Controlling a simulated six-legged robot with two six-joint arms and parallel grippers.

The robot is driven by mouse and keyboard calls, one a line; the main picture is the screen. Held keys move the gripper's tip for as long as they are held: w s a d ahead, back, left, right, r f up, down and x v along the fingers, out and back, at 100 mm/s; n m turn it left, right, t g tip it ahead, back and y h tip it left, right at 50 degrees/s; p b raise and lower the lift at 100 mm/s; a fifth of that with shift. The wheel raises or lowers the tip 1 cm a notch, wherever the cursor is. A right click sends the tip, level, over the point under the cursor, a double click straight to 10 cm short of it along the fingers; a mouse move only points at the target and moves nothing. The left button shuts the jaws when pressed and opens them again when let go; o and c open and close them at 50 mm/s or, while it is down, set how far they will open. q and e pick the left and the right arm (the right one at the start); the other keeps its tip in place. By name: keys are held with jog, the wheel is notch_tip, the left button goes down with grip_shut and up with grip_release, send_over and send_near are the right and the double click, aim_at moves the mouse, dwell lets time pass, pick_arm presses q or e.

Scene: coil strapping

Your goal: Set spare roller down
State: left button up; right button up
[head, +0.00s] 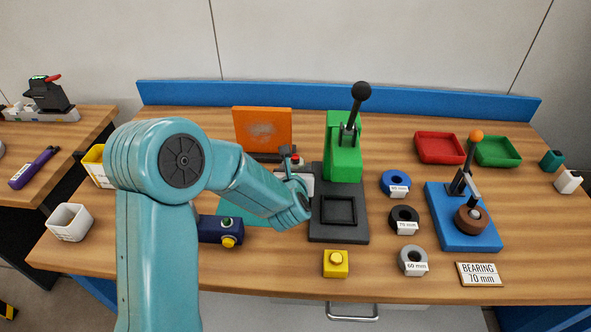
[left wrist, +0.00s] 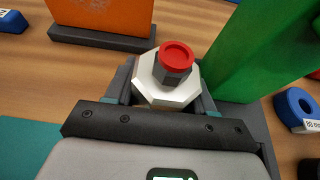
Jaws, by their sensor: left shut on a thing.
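My left arm reaches over the bench from the left, and its gripper (left wrist: 163,102) is shut on a white eight-sided piece (left wrist: 152,98) with a dark middle and a red round top (left wrist: 176,54). In the head view the piece's red top (head: 295,159) shows just beyond my wrist, left of the green lever press (head: 344,158). My wrist hides much of it. I cannot tell whether its underside touches anything, or whether it is the spare roller. My right gripper is not in view.
The press's dark base (head: 325,234) and an orange panel (head: 263,130) are close by. A blue ring (head: 394,180), black ring (head: 403,216) and grey ring (head: 412,257) lie right of the press. A blue fixture (head: 470,236) holds a brown roller (head: 471,220).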

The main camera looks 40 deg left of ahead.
pick_arm(q)
jog(key=shift+w+f, duration=0.1)
jog(key=shift+f, duration=0.05)
jog(key=o, duration=1.5)
jog(key=shift+c, duration=0.2)
